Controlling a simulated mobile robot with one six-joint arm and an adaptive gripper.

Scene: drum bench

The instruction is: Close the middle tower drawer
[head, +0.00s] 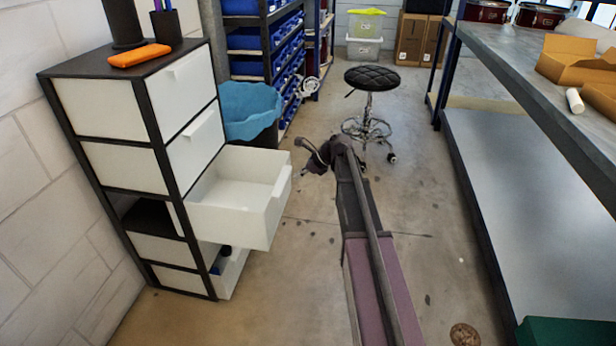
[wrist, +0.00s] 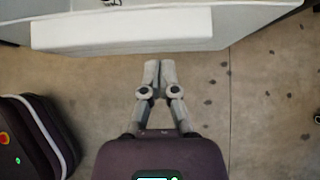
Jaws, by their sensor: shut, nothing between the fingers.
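The drawer tower (head: 155,135) stands against the left wall, with a black frame and white drawers. Its middle drawer (head: 235,190) is pulled far out to the right and looks empty in the head view. My gripper (head: 308,158) is beyond the drawer's front, at the right in the head view. In the wrist view, the white drawer front and its handle ledge (wrist: 120,29) span the top. My shut, empty fingers (wrist: 152,66) point towards it, with a small gap showing in the picture. I cannot tell the true distance.
A lower drawer (head: 232,272) is also partly out, with dark items inside. The upper drawers (head: 190,90) are shut. An orange object (head: 140,55) and dark cups lie on top. A blue bin (head: 248,108) and black stool (head: 371,79) stand behind; a bench (head: 520,70) is right.

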